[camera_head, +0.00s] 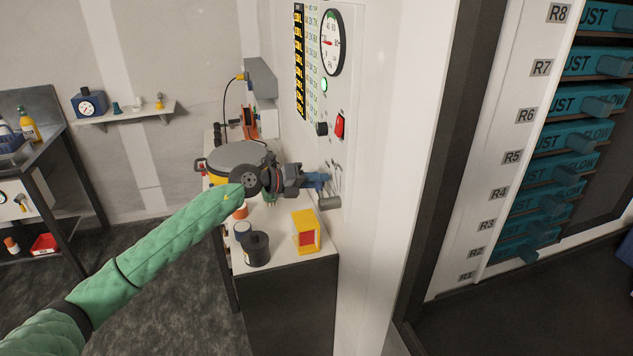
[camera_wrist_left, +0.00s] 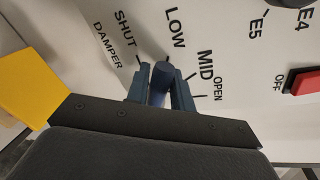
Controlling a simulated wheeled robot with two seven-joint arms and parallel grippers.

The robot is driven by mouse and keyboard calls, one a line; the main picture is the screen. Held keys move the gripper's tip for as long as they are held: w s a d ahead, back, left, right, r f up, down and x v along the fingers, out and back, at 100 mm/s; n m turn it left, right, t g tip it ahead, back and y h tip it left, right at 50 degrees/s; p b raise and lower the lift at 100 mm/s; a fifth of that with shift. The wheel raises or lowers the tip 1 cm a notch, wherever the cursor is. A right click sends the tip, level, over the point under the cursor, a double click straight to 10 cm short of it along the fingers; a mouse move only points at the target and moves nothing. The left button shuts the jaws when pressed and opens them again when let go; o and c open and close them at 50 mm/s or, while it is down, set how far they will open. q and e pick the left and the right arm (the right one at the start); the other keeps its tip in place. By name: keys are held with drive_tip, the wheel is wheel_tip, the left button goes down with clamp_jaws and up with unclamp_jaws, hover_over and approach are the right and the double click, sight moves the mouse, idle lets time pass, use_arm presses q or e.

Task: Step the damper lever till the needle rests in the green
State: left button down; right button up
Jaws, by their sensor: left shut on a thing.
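The round gauge (camera_head: 331,41) is high on the white panel. Its short red needle lies near the dial's middle; whether it is within a green band is too small to tell. My left gripper (camera_head: 319,182) is at the panel below the gauge. In the left wrist view its fingers (camera_wrist_left: 160,88) are shut on the blue damper lever (camera_wrist_left: 161,77), one on each side. The lever's end is near the LOW mark, between the SHUT and MID marks. The lever's lower part is hidden by the gripper. My right gripper is not in view.
A red switch (camera_head: 340,126), a black knob (camera_head: 321,129) and a lit green lamp (camera_head: 324,85) are above the gripper on the panel. A yellow box (camera_head: 306,232) and black container (camera_head: 257,249) stand on the bench below. A rack of teal drawers (camera_head: 560,135) is right.

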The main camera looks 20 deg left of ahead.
use_arm(q)
drive_tip(key=shift+s+d+r+m, duration=0.1)
drive_tip(key=shift+s+m, duration=0.05)
drive_tip(key=shift+m, duration=0.25)
drive_tip(key=shift+s+d+r+m+b, duration=0.15)
drive_tip(key=shift+m+b, duration=0.15)
drive_tip(key=shift+b, duration=0.15)
drive_tip(key=shift+s+r+t, duration=0.1)
drive_tip(key=shift+r+t, duration=0.05)
drive_tip(key=shift+t, duration=0.15)
drive_tip(key=shift+s+d+r+m+b, duration=0.15)
drive_tip(key=shift+r+m+b, duration=0.05)
drive_tip(key=shift+m+b, duration=0.25)
drive_tip(key=shift+s+d+r+m+b, duration=0.1)
drive_tip(key=shift+s+r+m+b, duration=0.1)
drive_tip(key=shift+m+b, duration=0.25)
drive_tip(key=shift+s+d+r+m+t+b, duration=0.25)
drive_tip(key=shift+s+r+m+t+b, duration=0.15)
drive_tip(key=shift+m, duration=0.4)
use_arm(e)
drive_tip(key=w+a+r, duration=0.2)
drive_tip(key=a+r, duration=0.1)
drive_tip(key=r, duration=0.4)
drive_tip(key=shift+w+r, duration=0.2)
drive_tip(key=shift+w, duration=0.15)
use_arm(q)
drive_tip(key=c, duration=1.3)
unclamp_jaws()
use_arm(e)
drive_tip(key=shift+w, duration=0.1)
